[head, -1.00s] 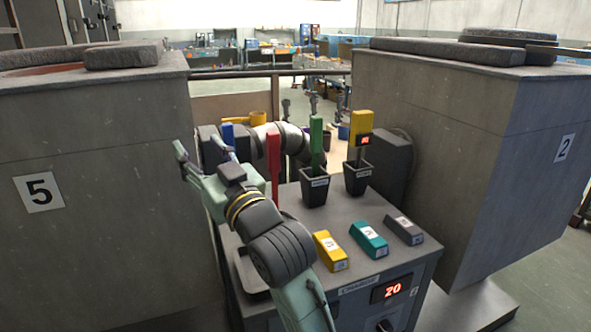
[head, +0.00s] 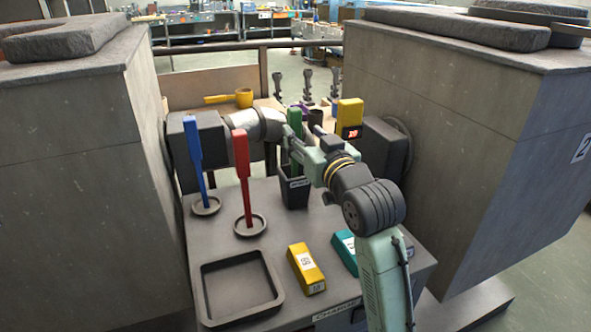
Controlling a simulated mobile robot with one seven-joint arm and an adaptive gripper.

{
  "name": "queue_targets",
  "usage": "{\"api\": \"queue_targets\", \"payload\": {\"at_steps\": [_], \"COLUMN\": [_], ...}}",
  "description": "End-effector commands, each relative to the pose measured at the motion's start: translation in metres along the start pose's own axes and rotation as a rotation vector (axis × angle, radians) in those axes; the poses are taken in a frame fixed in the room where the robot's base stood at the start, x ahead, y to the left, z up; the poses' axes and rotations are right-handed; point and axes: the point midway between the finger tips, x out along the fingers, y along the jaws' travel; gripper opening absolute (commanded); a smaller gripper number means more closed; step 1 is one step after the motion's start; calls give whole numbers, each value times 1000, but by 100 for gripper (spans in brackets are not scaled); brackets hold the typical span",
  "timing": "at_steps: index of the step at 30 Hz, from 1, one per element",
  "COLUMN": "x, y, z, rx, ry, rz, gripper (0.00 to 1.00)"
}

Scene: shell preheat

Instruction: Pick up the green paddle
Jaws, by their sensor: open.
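The green paddle (head: 295,119) stands upright in a dark labelled pot (head: 294,194) near the back of the grey bench. My gripper (head: 301,139) is at the paddle, its pale green fingers beside and partly in front of it. The gripper is open. The fingers hide part of the paddle, and I cannot tell whether they touch it.
A blue paddle (head: 193,150) and a red paddle (head: 241,170) stand in round holders to the left. An empty square tray (head: 206,290), a yellow block (head: 306,268) and a teal block (head: 343,248) lie in front.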

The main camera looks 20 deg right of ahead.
Motion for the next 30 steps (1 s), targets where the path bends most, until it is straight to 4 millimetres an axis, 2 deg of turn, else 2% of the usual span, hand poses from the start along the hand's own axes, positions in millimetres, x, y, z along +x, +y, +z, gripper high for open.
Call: {"api": "queue_targets", "payload": {"at_steps": [7, 11, 16, 24, 30], "x": [21, 41, 61, 65, 64], "y": [0, 0, 0, 0, 0], "z": [-5, -13, -11, -8, -9], "rx": [-1, -2, 0, -1, -1], "ry": [-2, -3, -1, 0, 0], "rz": [0, -1, 0, 0, 0], "gripper": [47, 47, 47, 47, 34]}}
